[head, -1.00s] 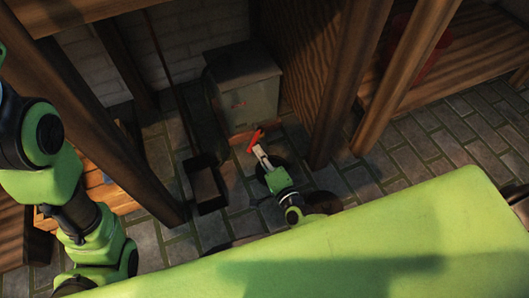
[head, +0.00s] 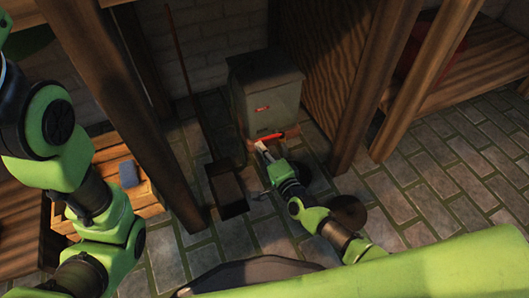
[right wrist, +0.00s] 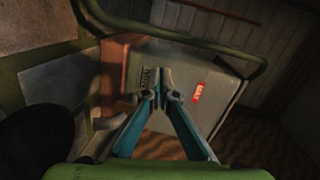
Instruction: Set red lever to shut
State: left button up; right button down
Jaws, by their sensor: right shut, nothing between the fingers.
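A red lever (head: 271,138) shows in the head view low at the front of a grey-green metal box (head: 266,84). My right gripper (head: 262,146) is right at the lever, its fingertips seeming to touch or nearly touch it. In the right wrist view the right gripper (right wrist: 160,76) is shut and empty, with its fingertips in front of the box face (right wrist: 180,62). A red label (right wrist: 197,92) is on that face, right of the fingertips. I cannot clearly make out the lever there. My left gripper is out of view.
A dark open trough (head: 228,188) stands on the stone floor left of the box. Wooden posts (head: 378,80) rise on both sides. A wooden crate (head: 118,172) with a blue item (head: 128,173) is at the left. Open floor (head: 440,195) lies to the right.

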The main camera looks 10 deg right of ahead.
jog(key=shift+w+a, duration=0.2)
dwell(0.6)
